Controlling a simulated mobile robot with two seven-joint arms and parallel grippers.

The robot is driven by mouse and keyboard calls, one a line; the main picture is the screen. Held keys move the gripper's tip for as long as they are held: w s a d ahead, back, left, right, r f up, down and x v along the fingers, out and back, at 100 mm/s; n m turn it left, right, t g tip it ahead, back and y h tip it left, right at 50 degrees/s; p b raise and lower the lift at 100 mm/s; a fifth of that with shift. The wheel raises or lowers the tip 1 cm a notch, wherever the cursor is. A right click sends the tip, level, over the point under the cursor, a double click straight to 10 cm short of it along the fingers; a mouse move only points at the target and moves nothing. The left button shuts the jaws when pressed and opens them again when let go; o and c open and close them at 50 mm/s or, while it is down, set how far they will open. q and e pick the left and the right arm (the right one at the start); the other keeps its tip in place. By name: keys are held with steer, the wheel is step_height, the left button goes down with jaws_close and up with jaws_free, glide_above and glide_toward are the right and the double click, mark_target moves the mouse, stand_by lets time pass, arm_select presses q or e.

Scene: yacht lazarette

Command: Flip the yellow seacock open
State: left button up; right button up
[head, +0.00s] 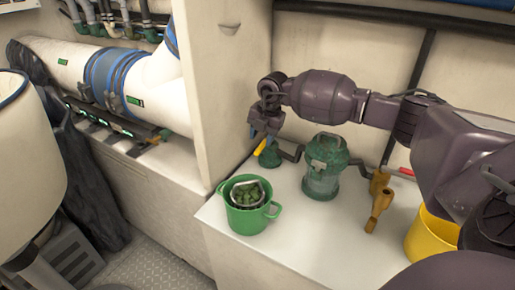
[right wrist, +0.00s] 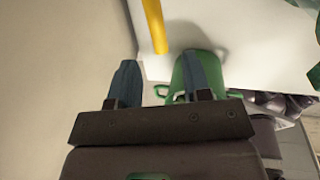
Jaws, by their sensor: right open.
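The yellow seacock handle (head: 260,147) is a short tilted lever by a small green valve body (head: 270,157) at the back of the white counter, close to the partition wall. My right gripper (head: 262,132) reaches in from the right and is just above the lever. In the right wrist view its two bluish fingers are apart with nothing held between them (right wrist: 157,75). The yellow handle (right wrist: 154,25) shows there as a bar beyond the fingertips, in line with the gap. I cannot tell whether it touches a finger. My left gripper is not in view.
A green strainer (head: 323,168) stands right of the valve. A green pot (head: 250,218) with dark green contents stands at the counter's front left. A bronze fitting (head: 379,207), a red handle (head: 407,172) and a yellow bucket (head: 428,238) are farther right. The partition (head: 222,85) closes the left.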

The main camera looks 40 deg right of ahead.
mark_target(259, 149)
steer(key=shift+w+a+f+b, duration=0.1)
steer(key=shift+w+f+b, duration=0.15)
steer(key=shift+f, duration=0.9)
steer(key=shift+w+a+f+b, duration=0.1)
steer(key=shift+w+f+b, duration=0.1)
steer(key=shift+f, duration=0.9)
steer(key=shift+c, duration=0.3)
jaws_close()
